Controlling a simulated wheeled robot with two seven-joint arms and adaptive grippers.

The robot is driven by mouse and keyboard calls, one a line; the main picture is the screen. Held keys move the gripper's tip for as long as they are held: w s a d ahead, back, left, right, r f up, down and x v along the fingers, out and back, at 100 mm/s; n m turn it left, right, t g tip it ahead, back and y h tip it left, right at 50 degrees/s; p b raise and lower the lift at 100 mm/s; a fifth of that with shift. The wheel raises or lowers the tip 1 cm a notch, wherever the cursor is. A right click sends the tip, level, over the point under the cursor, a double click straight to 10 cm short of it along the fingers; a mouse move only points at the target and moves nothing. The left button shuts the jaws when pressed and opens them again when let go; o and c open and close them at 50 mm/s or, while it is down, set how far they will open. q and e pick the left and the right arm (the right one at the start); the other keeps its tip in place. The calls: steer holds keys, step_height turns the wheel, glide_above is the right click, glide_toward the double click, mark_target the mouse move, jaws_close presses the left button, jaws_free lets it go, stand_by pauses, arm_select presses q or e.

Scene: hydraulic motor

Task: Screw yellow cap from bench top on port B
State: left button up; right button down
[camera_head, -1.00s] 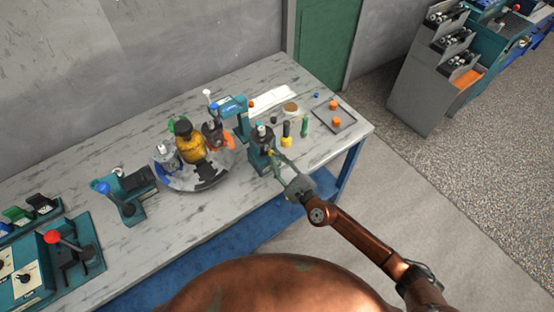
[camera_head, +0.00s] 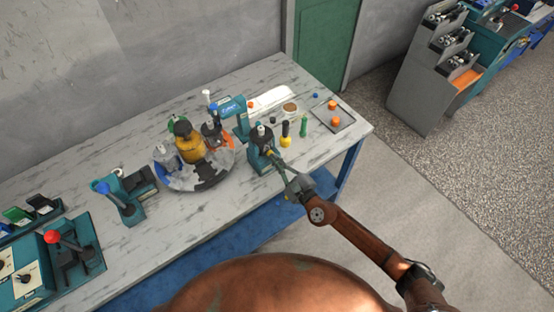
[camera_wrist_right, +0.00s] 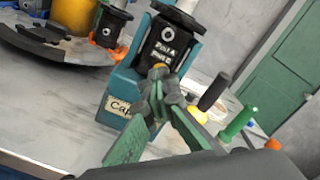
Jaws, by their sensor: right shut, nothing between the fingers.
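The dark hydraulic motor (camera_head: 262,138) sits upright in a teal stand (camera_head: 256,162) near the bench's front edge. In the wrist view the motor's black body (camera_wrist_right: 168,38) carries white lettering for port A and port B. A small yellow cap (camera_wrist_right: 159,66) shows at the motor's lower front, just beyond the fingertips; its exact seating is hidden. My right gripper (camera_head: 275,158) is at the motor's front. Its green fingers are closed together at the tips (camera_wrist_right: 160,88), with nothing held between them. My left gripper is not in view.
Left of the stand is a round carousel (camera_head: 205,185) with several motors. The bench's front right is clear.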

steer(key=shift+w+r, duration=0.1)
steer(key=shift+r, duration=0.1)
steer(key=shift+a+r+m+b, duration=0.1)
steer(key=shift+m+b, duration=0.75)
steer(key=shift+m, duration=2.05)
steer(key=m, duration=0.4)
steer(key=shift+w, duration=0.1)
